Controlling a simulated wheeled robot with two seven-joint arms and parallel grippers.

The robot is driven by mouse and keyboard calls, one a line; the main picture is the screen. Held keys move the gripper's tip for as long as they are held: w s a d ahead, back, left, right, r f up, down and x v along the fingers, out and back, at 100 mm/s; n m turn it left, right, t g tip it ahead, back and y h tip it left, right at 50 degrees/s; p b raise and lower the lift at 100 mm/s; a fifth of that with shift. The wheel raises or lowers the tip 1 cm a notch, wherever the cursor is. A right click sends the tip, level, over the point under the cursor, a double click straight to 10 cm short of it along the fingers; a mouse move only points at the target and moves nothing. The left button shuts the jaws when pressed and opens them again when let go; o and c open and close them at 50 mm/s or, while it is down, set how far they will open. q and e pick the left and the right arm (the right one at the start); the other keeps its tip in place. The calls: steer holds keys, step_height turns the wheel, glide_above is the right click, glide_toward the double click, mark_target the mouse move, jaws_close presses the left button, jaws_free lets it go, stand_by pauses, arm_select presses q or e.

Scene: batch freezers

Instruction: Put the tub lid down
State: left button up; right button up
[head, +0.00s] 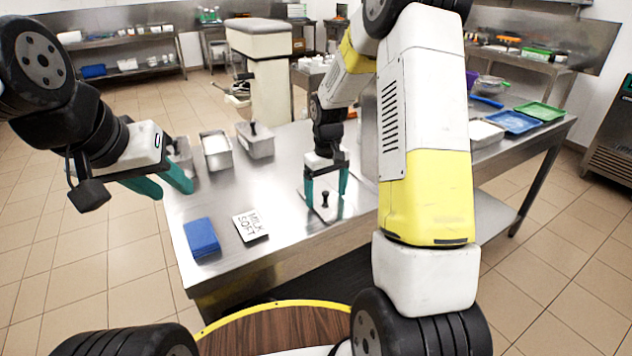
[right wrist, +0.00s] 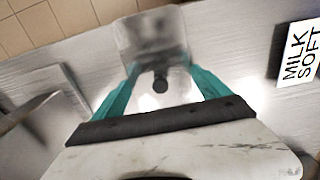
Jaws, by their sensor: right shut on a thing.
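The tub lid (head: 316,211) is a small metal plate with a black knob, low at the front right of the steel table. My right gripper (head: 326,193) is shut on it, with a teal finger on each side and the knob between them. In the right wrist view the lid (right wrist: 150,32) shows between the fingertips. I cannot tell whether it touches the table. An open metal tub (head: 217,160) with white contents stands further back, between a tub (head: 181,160) and a tub with a black knob on top (head: 256,147). My left gripper (head: 176,194) is open and empty at the table's left edge.
A blue block (head: 201,238) and a "MILK SOFT" card (head: 251,225) lie at the table's front left. Blue (head: 513,122) and green (head: 540,111) trays and a white container (head: 484,134) are on the right. The table middle is mostly clear.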

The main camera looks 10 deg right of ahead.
mark_target(326, 193)
steer(key=shift+f, duration=0.25)
steer(key=o, duration=1.2)
steer(key=shift+c, duration=0.2)
steer(key=s+r+t, duration=0.1)
steer(key=s+r, duration=0.1)
steer(key=r, duration=0.7)
steer(key=s+r, duration=0.3)
steer(key=r, duration=0.6)
steer(key=s+a+r+m+t+y, duration=0.1)
steer(key=s+r+t, duration=0.1)
steer(key=s, duration=0.7)
steer(key=s+a+r+m+t+y, duration=0.1)
steer(key=s+r+m+t, duration=0.1)
steer(key=s, duration=0.8)
steer(key=shift+s+r+t, duration=0.15)
steer(key=shift+r+t, duration=0.45)
steer(key=shift+r, duration=0.35)
steer(key=shift+a, duration=0.1)
